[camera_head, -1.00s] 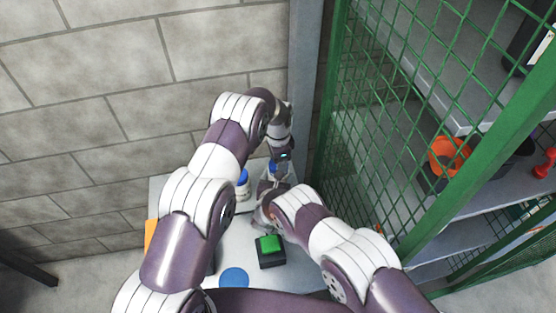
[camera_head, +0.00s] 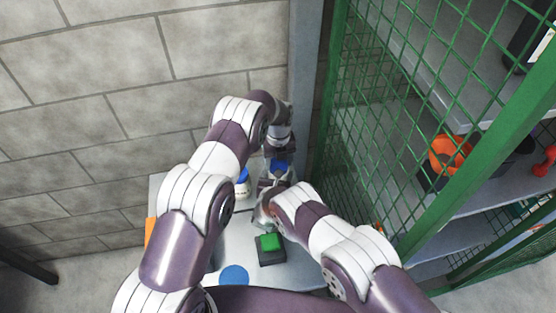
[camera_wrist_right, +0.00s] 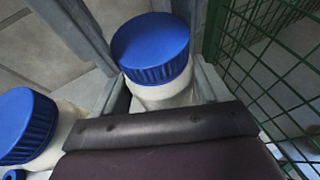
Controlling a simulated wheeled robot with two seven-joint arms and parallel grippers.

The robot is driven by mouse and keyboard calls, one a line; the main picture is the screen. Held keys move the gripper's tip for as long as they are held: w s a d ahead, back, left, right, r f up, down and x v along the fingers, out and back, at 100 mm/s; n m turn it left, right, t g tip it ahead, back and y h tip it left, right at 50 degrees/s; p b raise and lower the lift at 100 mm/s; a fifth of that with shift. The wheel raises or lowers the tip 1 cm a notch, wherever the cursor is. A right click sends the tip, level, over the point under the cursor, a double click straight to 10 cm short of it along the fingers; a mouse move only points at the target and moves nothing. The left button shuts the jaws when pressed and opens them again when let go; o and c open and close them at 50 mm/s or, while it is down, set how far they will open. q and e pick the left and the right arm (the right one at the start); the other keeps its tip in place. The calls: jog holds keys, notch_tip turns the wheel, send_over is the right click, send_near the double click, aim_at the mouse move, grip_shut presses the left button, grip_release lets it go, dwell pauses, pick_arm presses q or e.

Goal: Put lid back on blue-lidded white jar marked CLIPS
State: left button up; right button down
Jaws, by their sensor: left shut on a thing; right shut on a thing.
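My left gripper (camera_head: 281,151) reaches in from above in the head view, shut on the blue lid (camera_head: 279,166). In the right wrist view the ribbed blue lid (camera_wrist_right: 150,46) is at the top of a white jar (camera_wrist_right: 162,94), with no visible gap on the near side; whether it is fully seated I cannot tell. My right gripper (camera_head: 268,192) is low beside this jar, shut on it, its fingers mostly hidden. No CLIPS marking is readable.
Another blue-lidded white jar (camera_head: 243,184) stands just left on the grey table (camera_head: 228,252). A green button on a black box (camera_head: 270,249) and a blue disc (camera_head: 234,275) lie nearer. Green mesh (camera_head: 365,130) closes off the right side; a block wall stands behind.

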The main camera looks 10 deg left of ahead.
pick_arm(q)
jog(key=shift+m, duration=1)
jog(key=o, duration=1)
jog(key=shift+r, duration=2.25)
jog(key=shift+c, duration=0.4)
